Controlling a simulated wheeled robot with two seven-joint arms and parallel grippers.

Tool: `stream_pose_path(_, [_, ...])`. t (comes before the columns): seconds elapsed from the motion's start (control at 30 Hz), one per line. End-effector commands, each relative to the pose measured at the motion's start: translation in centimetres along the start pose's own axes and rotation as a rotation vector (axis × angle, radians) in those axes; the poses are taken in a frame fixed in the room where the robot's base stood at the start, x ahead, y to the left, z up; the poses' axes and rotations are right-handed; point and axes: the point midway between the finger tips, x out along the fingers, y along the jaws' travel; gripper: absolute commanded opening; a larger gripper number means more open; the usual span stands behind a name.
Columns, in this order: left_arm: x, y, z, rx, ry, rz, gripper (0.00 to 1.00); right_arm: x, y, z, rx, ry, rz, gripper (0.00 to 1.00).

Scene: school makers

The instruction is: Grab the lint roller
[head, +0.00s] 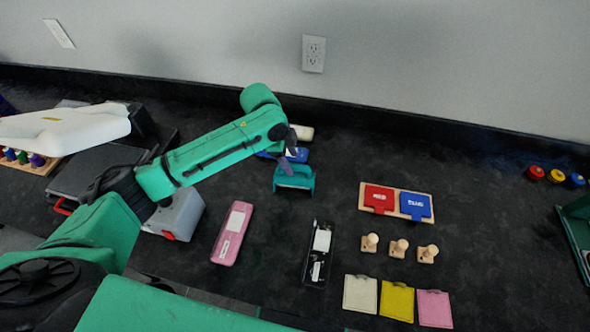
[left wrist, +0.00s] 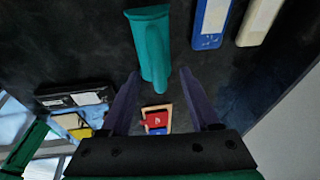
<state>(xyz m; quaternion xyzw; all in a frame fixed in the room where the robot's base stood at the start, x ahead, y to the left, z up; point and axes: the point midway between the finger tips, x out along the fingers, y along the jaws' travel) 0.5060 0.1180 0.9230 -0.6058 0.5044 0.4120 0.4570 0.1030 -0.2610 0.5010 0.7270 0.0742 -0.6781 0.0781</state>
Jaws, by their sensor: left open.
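A teal object with a broad rounded body and a narrower handle, which looks like the lint roller (head: 294,180), lies on the dark counter near the middle of the head view. In the left wrist view the lint roller (left wrist: 150,45) is at the upper middle, its narrow end pointing toward my fingers. My left gripper (head: 291,150) is open and empty, above and just behind the lint roller in the head view. In the left wrist view the two purple fingers of the left gripper (left wrist: 159,76) stand apart on either side of the narrow end. My right gripper is not seen.
A blue item (head: 296,155) and a white item (head: 302,132) lie close behind the lint roller. A pink case (head: 231,235) and an open black case (head: 318,255) are in front. Red and blue pieces lie on a wooden board (head: 397,190) to the right.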

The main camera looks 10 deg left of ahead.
Motion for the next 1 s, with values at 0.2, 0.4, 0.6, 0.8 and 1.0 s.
stream_pose_path(0.2, [3.8, 0.1, -0.2, 0.0, -0.001, 0.003, 0.62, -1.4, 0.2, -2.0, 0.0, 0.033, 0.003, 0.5])
stream_pose_path(0.4, [4.5, 0.1, -0.1, 0.001, -0.001, -0.001, 0.62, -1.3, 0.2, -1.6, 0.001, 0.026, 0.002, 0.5])
stream_pose_path(0.6, [4.5, 0.1, -0.1, 0.001, -0.001, 0.0, 0.05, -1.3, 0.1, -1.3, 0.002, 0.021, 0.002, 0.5])
stream_pose_path(0.8, [4.4, 0.1, -0.1, 0.0, 0.0, -0.001, 0.0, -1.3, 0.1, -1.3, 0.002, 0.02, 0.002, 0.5])
stream_pose_path(1.0, [4.1, 0.0, -0.2, 0.0, 0.0, -0.001, 0.0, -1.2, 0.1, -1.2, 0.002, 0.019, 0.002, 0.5])
